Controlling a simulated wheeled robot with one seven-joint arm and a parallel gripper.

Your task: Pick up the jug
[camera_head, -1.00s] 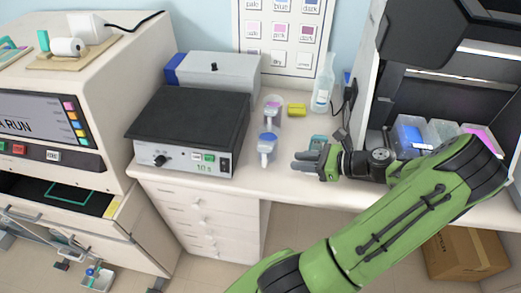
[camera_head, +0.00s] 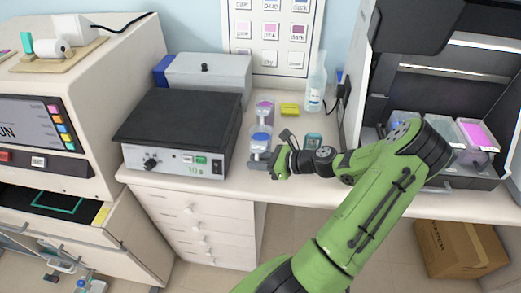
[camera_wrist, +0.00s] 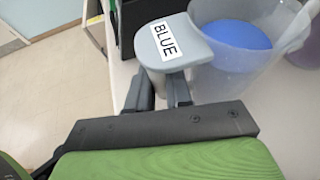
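The jug (camera_head: 260,142) is a clear beaker with blue content, standing upright on the bench, right of the grey-fronted box. In the wrist view the jug (camera_wrist: 240,65) fills the upper right. Its grey handle (camera_wrist: 172,42) carries a label reading BLUE and points toward my gripper. My gripper (camera_head: 265,168) is at the handle, on the jug's near side. In the wrist view my gripper (camera_wrist: 162,88) has its two dark fingers just below the handle's top, a narrow gap between them.
A second jug (camera_head: 264,112) with purple content stands just behind. The black-topped box (camera_head: 180,135) is close on the left. A yellow block (camera_head: 290,110), a bottle (camera_head: 315,88) and a small teal-topped item (camera_head: 313,140) are to the right. Coloured trays (camera_head: 478,135) sit in the cabinet.

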